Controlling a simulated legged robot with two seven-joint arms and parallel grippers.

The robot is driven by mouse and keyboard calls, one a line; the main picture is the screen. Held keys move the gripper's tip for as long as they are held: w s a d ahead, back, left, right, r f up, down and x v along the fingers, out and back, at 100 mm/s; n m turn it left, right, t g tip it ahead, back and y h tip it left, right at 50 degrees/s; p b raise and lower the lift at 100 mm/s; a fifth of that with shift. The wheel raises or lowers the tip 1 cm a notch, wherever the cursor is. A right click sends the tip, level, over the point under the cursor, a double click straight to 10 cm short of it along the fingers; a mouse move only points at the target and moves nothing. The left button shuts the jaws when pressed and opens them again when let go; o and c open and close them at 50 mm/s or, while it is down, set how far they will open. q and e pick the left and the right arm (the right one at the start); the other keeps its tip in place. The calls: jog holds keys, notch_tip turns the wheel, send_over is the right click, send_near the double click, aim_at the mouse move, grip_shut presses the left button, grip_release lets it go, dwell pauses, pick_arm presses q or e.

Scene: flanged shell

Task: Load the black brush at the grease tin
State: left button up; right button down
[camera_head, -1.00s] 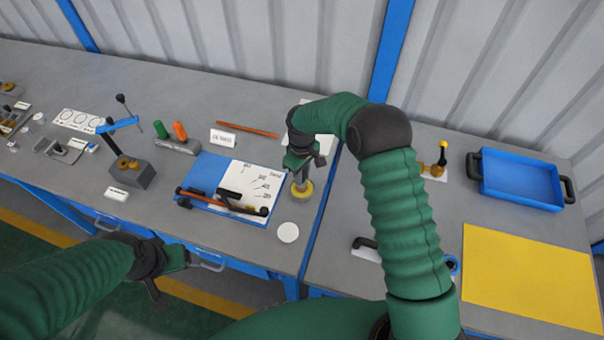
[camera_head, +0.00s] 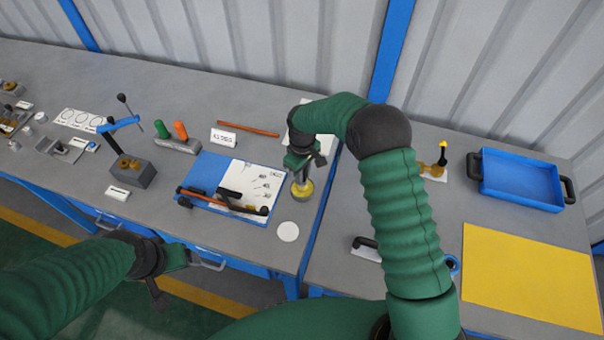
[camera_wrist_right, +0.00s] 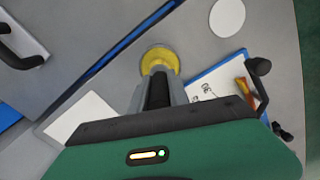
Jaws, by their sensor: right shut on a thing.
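My right gripper (camera_head: 300,167) points down over the round yellow grease tin (camera_head: 303,195) near the table's right end. It is shut on the black brush (camera_wrist_right: 158,90), whose dark handle shows between the fingers in the right wrist view. The brush's lower end reaches down to the tin's opening; the tin also shows in the right wrist view (camera_wrist_right: 160,55). The bristles are hidden, so I cannot tell how deep they sit or whether they carry grease. My left gripper (camera_head: 172,277) hangs at the table's front edge, away from the tin; its jaws are unclear.
A blue board with a white sheet (camera_head: 265,175) and orange-brown bar lies left of the tin. A white disc (camera_head: 288,232) lies in front. A rack holds green and orange handles (camera_head: 180,130). A blue tray (camera_head: 520,182) and yellow mat (camera_head: 530,275) are right.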

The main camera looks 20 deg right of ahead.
jog(key=shift+r+p, duration=0.55)
jog(key=shift+r, duration=0.05)
notch_tip(320, 180, up, 6)
jog(key=p, duration=0.4)
jog(key=shift+f, duration=0.1)
